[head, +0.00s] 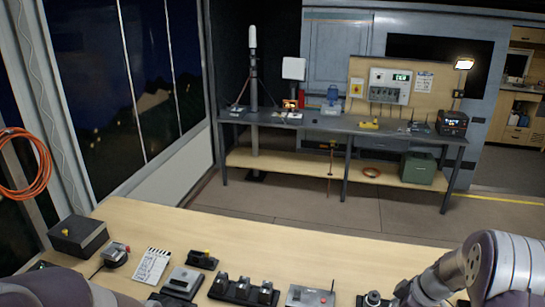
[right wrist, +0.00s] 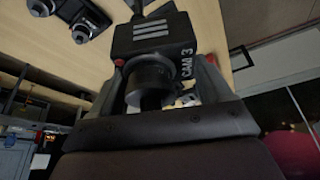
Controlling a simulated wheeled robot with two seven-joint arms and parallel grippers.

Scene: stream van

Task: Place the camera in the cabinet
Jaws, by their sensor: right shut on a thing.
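The camera (right wrist: 155,38), a black box with a round lens and "CAM 3" lettering, fills the middle of the right wrist view. My right gripper (right wrist: 165,68) is shut on it, with a finger on each side of the lens end. In the head view my right arm enters at the bottom right; its gripper and the camera are out of frame there. My left arm shows only at the bottom left, without its gripper. No open cabinet can be made out; a closed grey-blue panel (head: 338,48) is on the back wall.
A dark workbench (head: 400,134) loaded with equipment stands at the back. Open floor (head: 290,202) lies between.

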